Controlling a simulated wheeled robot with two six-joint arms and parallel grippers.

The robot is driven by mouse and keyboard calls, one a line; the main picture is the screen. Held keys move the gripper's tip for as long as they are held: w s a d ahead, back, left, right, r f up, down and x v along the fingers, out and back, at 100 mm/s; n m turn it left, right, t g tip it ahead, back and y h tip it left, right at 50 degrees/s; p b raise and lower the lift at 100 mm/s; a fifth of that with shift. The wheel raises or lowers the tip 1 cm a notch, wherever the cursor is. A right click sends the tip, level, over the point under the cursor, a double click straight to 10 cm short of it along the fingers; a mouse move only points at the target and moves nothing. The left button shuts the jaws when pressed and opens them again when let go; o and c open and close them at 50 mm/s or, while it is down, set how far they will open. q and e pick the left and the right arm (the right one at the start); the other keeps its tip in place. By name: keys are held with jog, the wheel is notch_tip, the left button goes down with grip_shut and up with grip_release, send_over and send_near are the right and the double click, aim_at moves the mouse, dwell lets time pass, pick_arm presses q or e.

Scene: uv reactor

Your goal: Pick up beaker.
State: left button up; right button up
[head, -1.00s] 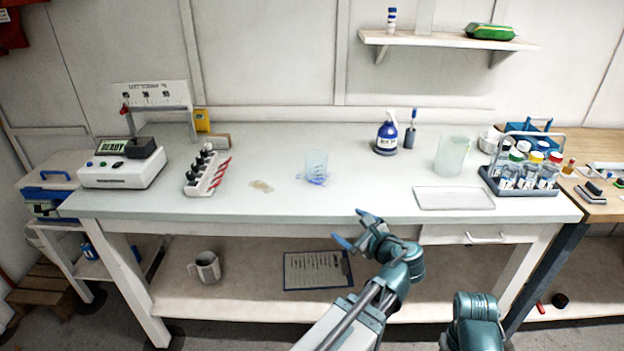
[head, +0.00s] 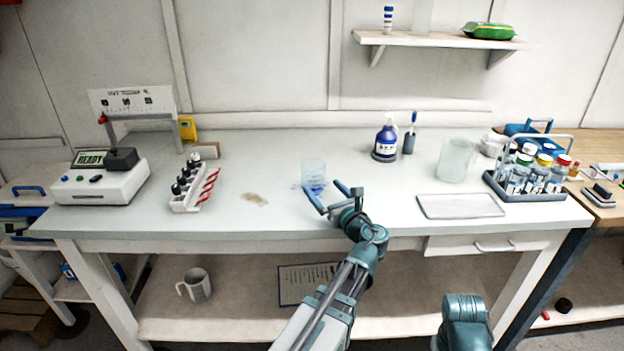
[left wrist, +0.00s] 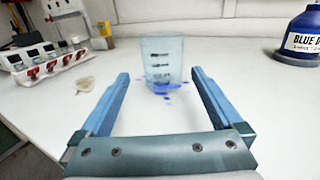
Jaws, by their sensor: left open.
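A clear beaker (head: 313,174) with dark graduation marks stands upright on the pale bench top, near the middle. Blue liquid shows at its base, with blue drops on the bench around it. It also shows in the left wrist view (left wrist: 162,62), just beyond the fingers. My left gripper (head: 333,195) is open and empty. Its blue fingers point at the beaker from the front. In the left wrist view the gripper (left wrist: 160,95) has the beaker centred in the gap between its fingertips, not between the fingers. My right gripper does not show.
A rack of dark-capped bottles (head: 188,187) and a tan stain (head: 254,198) lie left of the beaker. A blue bottle (head: 386,142) stands behind right. A white tray (head: 460,206), a larger clear jug (head: 456,160) and a vial carrier (head: 528,195) stand to the right.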

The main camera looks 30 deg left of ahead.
aim_at(316, 181)
pick_arm(q)
jog(key=shift+x, duration=1.7)
jog(key=x, duration=0.5)
jog(key=shift+w+f, duration=0.2)
jog(key=shift+f, duration=0.05)
jog(key=c, duration=1.3)
jog(key=shift+r, duration=0.15)
jog(key=shift+r+p, duration=0.45)
jog(key=shift+r, duration=0.1)
notch_tip(316, 181, up, 3)
jog(key=p, duration=0.3)
jog(key=s+d, duration=0.3)
jog(key=s, duration=0.1)
jog(key=s+d, duration=0.7)
jog(key=s, duration=0.1)
jog(key=shift+d+r+p, duration=0.35)
jog(key=shift+d, duration=0.05)
